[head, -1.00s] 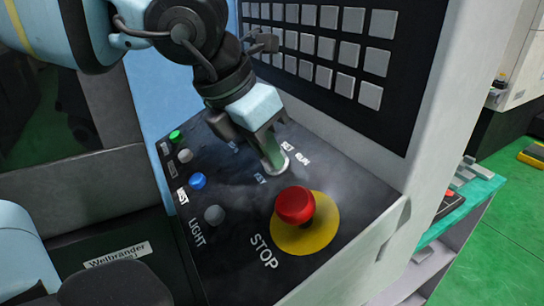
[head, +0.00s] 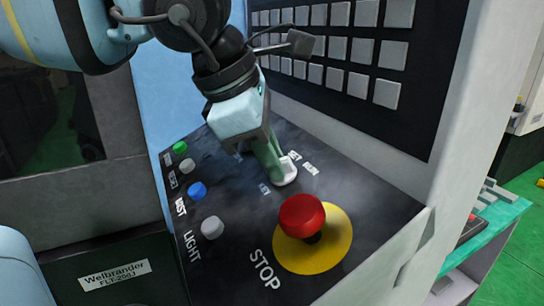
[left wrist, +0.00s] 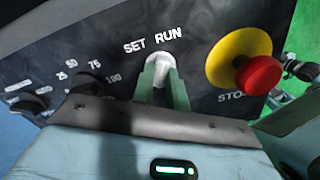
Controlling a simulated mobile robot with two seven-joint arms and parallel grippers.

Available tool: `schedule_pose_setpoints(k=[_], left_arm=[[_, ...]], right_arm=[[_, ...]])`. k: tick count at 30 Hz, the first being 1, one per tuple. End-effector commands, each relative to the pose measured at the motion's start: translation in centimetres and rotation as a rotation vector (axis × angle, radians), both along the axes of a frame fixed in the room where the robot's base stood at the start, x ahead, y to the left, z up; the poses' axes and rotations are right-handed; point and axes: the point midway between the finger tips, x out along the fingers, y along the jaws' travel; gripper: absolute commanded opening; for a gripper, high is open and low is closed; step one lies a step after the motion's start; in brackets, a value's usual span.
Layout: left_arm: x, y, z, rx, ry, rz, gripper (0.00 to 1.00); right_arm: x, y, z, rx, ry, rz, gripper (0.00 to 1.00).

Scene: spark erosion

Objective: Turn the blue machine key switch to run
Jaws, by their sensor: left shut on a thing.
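The key switch (head: 288,170) is a small pale metal round on the dark sloping control panel (head: 240,265), beside the SET and RUN labels. My left gripper (head: 272,160) is shut on the key switch, its greenish fingers reaching down to it from behind. In the left wrist view the key switch (left wrist: 161,62) shows as a bright metal round just below the SET RUN lettering, with the fingers of my left gripper (left wrist: 162,88) on it. The fingers hide the key itself, so which label it points to cannot be told. My right gripper is out of view.
A red STOP button (head: 302,214) on a yellow disc stands up close to the gripper. Green (head: 180,147), blue (head: 197,190) and grey (head: 212,227) buttons line the panel's left side. A keypad wall (head: 340,48) rises behind. A teal-topped cart (head: 490,235) stands at right.

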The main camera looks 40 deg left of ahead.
Motion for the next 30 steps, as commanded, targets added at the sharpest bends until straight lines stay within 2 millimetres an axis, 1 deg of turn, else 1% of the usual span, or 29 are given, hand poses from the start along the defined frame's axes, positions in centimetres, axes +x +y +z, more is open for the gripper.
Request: schedule_pose_setpoints(k=[15, 16, 18, 21, 30], left_arm=[[0.02, 0.0, 0.08, 0.009, -0.005, -0.021, 0.0], [0.01, 0.01, 0.07, 0.009, -0.005, -0.021, 0.16], [0.02, 0.0, 0.06, 0.009, -0.005, -0.021, 0.25], [0.02, 0.0, 0.05, 0.008, -0.005, -0.02, 0.36], [-0.04, 0.03, 0.2, 0.008, -0.005, -0.018, 0.36]], right_arm=[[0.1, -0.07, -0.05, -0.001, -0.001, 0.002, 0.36], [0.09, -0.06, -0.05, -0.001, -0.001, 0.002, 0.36], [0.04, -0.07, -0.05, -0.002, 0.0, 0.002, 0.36], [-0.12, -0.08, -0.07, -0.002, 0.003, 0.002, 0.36], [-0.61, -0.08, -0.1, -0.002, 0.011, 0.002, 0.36]])
